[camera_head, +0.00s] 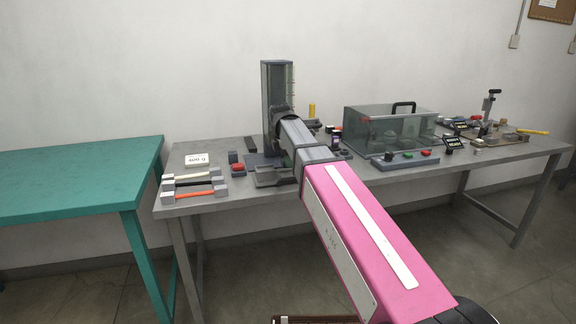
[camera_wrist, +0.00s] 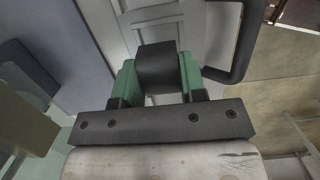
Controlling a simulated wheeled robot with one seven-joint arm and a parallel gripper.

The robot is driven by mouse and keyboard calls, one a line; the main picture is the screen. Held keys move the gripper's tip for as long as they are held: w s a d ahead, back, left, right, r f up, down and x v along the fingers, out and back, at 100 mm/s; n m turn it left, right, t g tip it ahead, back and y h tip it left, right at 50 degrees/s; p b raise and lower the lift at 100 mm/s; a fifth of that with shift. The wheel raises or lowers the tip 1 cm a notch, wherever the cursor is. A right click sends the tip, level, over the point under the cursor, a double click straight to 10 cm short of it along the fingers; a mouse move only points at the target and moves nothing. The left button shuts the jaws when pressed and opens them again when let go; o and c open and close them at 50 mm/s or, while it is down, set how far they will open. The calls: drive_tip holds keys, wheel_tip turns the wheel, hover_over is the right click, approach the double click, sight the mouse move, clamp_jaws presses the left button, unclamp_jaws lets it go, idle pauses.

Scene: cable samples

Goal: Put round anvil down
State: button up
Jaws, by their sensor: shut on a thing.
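In the wrist view, my gripper (camera_wrist: 158,82) has its two green fingers closed on the sides of a dark grey block (camera_wrist: 157,60), which I take to be the round anvil. The block sticks out past the fingertips, and its far end is hidden. In the head view, my pink arm reaches over the grey table (camera_head: 230,207) toward the tall clear-sided tower (camera_head: 277,85). My arm hides the gripper's fingers and the anvil there.
Hammers (camera_head: 195,184) and a "400 g" card (camera_head: 196,160) lie on the left of the table. A red button (camera_head: 238,169) is beside the tower's base. A clear box (camera_head: 385,130) with a black handle stands right of my arm. A teal table (camera_head: 70,180) is bare.

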drive_tip(key=shift+f, duration=1.1)
drive_tip(key=shift+f, duration=0.6)
drive_tip(key=o, duration=1.2)
drive_tip(key=shift+c, duration=0.2)
drive_tip(key=shift+r, duration=0.1)
drive_tip(key=r, duration=0.4)
drive_tip(key=a+r, duration=0.1)
drive_tip(key=r, duration=0.8)
drive_tip(key=shift+s+a, duration=0.25)
drive_tip(key=shift+a, duration=0.1)
